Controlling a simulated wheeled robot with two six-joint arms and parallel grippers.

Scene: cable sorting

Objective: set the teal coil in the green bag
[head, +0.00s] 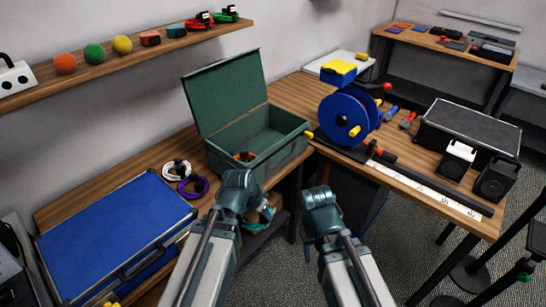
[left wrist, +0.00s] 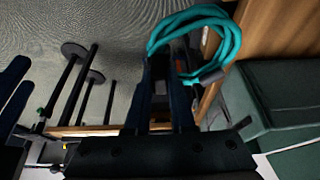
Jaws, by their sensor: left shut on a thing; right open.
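The teal coil (left wrist: 226,40) is a loop of cable with a dark band, held at the fingertips of my left gripper (left wrist: 168,75) in the left wrist view. In the head view the coil (head: 267,215) is partly hidden behind my left gripper (head: 255,205), in front of the table edge and below the green bag. The green bag (head: 277,150) looks like a box with its lid raised, on the table; its side also shows in the left wrist view (left wrist: 285,95). A small orange and dark coil lies inside it. My right gripper (head: 322,195) is empty; its fingers are mostly hidden.
A white coil (head: 177,168) and a purple coil (head: 193,187) lie left of the bag, beside a blue case (head: 110,232). A blue cable reel (head: 348,115) stands right of the bag. A shelf (head: 130,55) with small items hangs above.

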